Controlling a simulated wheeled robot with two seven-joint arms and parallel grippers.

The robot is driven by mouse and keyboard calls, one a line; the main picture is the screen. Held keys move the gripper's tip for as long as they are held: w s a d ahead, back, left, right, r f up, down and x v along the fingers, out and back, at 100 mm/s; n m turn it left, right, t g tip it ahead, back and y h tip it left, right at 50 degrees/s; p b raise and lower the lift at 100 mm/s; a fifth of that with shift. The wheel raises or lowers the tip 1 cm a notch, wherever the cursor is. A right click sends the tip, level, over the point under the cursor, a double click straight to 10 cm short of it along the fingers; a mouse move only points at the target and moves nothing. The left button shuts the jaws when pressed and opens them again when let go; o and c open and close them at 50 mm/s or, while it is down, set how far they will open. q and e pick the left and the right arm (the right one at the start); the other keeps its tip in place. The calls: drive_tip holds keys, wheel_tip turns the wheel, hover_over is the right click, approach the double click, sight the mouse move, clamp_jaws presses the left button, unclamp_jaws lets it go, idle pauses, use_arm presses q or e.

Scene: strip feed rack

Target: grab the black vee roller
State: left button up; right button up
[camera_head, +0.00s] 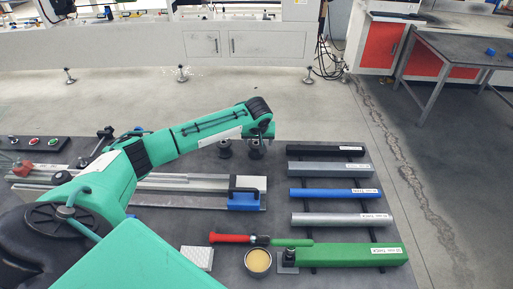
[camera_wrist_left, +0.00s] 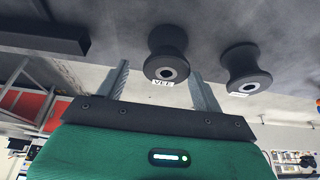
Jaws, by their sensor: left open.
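The black vee roller (camera_wrist_left: 167,52) is a waisted black spool with a grey bore and a white "VEE" label. In the left wrist view it appears between the fingertips of my left gripper (camera_wrist_left: 160,72), which is open and empty. I cannot tell whether the fingers touch it. In the head view the roller (camera_head: 255,153) is partly hidden under my left gripper (camera_head: 261,135). A second black roller (camera_wrist_left: 245,70) is beside it, outside the fingers; its label is unreadable. It shows in the head view (camera_head: 225,149), to the left. My right gripper is not in view.
Several bars lie on the rack to the right, including a black bar (camera_head: 325,152) and a blue one (camera_head: 334,194). A silver slide with a blue end (camera_head: 243,201), a red-handled tool (camera_head: 230,238) and a yellow-filled bowl (camera_head: 258,263) lie nearer.

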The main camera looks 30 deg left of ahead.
sight(256, 145)
use_arm(q)
drive_tip(key=shift+a+f, duration=0.1)
drive_tip(key=shift+f, duration=0.1)
drive_tip(key=p+x, duration=0.1)
drive_tip(key=x, duration=0.3)
drive_tip(key=shift+s+a+f+p, duration=0.15)
drive_tip(key=shift+a+p, duration=0.1)
drive_tip(key=shift+p, duration=0.05)
drive_tip(key=shift+f, duration=0.3)
drive_tip(key=shift+c, duration=0.2)
drive_tip(key=shift+a, duration=0.1)
drive_tip(key=c, duration=1.1)
